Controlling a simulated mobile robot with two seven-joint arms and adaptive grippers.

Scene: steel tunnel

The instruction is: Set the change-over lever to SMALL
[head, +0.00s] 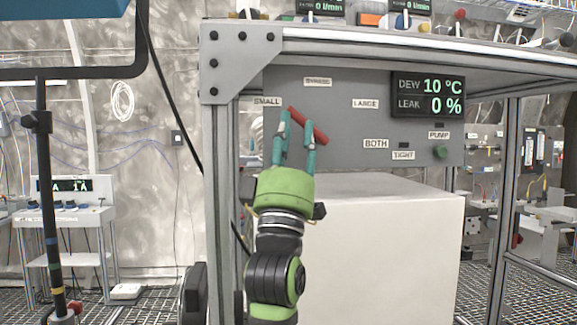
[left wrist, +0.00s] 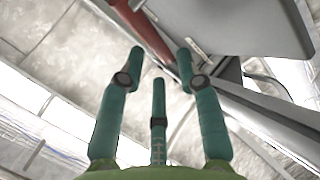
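The change-over lever is a red bar (head: 308,125) on the grey panel (head: 340,100). It slants from upper left to lower right, and its pivot is hard to make out. The SMALL label (head: 267,101) is left of its upper end; LARGE (head: 365,104) is to the right. My left gripper (head: 297,128), with teal fingers, is raised at the lever, fingers spread. In the left wrist view the red lever (left wrist: 145,34) runs between and beyond the spread fingertips (left wrist: 158,62). I cannot tell whether they touch it. My right gripper is not in view.
A display (head: 428,96) reads DEW 10 °C and LEAK 0 %. A green PUMP knob (head: 440,152) is at the panel's lower right. A metal frame post (head: 216,200) stands close left of my arm, and a large white box (head: 385,240) is below the panel.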

